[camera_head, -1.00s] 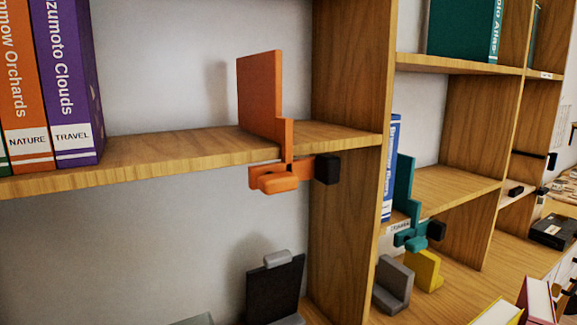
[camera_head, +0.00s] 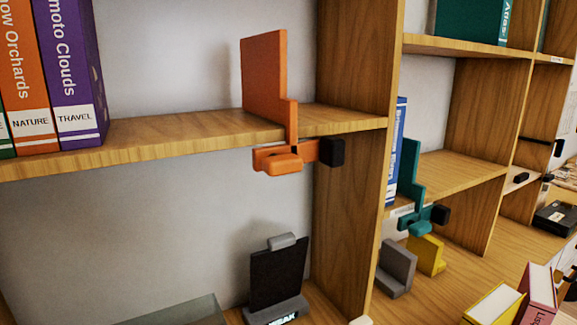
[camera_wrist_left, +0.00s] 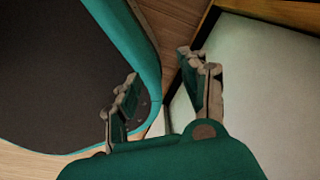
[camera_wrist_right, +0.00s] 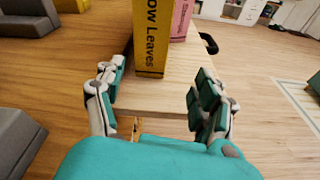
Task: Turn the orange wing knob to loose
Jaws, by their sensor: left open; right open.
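The orange bookend (camera_head: 266,80) stands upright, clamped at the front edge of the upper wooden shelf in the head view. Its orange wing knob (camera_head: 283,162) sits at the shelf's front edge, with a black block (camera_head: 331,152) to its right. Neither gripper shows in the head view, and neither wrist view shows the orange knob. My left gripper (camera_wrist_left: 160,85) is open and empty in the left wrist view. My right gripper (camera_wrist_right: 160,90) is open and empty in the right wrist view, with yellow and pink books beyond it.
Orange and purple books (camera_head: 75,75) stand left on the upper shelf (camera_head: 180,137). A teal clamped bookend (camera_head: 409,175) is on the bay to the right. Below are a black stand (camera_head: 278,275), grey and yellow bookends, and yellow (camera_head: 495,305) and pink books. The shelf between books and orange bookend is clear.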

